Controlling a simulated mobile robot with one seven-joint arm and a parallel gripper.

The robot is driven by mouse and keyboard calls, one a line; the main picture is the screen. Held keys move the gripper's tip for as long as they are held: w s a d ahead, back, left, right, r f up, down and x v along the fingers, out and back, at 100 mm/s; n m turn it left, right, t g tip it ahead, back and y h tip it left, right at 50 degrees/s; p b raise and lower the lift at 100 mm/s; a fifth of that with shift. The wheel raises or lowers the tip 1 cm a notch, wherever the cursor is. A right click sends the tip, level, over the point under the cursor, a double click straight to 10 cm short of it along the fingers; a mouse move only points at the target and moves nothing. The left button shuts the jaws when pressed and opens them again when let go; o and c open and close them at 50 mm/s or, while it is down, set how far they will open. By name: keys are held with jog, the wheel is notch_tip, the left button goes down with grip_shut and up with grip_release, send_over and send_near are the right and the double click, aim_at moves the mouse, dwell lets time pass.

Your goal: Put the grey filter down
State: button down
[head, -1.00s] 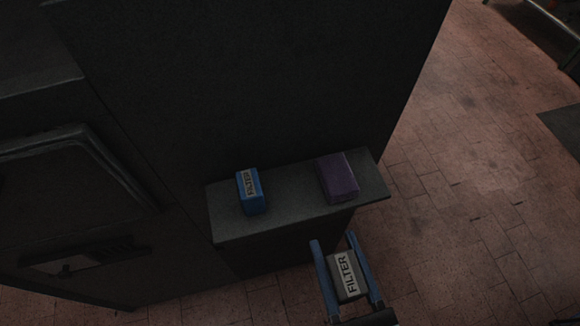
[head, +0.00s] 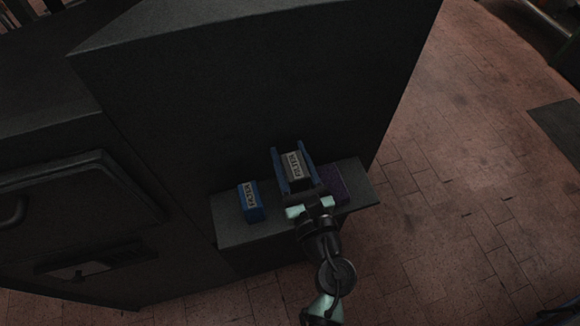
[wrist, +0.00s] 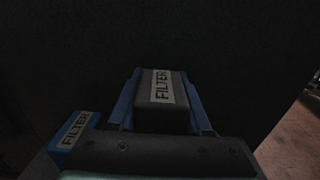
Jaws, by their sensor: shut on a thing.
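The grey filter (head: 293,168) is a box with a white FILTER label, and it also shows in the wrist view (wrist: 160,112). My gripper (head: 289,158) is shut on it, with one blue finger along each side. In the head view the filter appears over the dark shelf (head: 232,232), between a blue filter box and a purple box. I cannot tell whether the grey filter touches the shelf.
The blue filter box (head: 251,205) stands on the shelf to the left, also at lower left in the wrist view (wrist: 73,130). The purple box (head: 333,184) is on the right, partly hidden by my gripper. A tall dark wall (head: 250,90) rises behind the shelf.

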notch_tip(320, 180, down, 6)
jog(key=shift+s+r+b, duration=0.15)
jog(key=shift+b, duration=0.3)
jog(key=shift+w, duration=0.2)
jog(key=shift+f, duration=0.3)
jog(key=shift+f, duration=0.15)
jog(key=shift+c, duration=1.7)
grip_release()
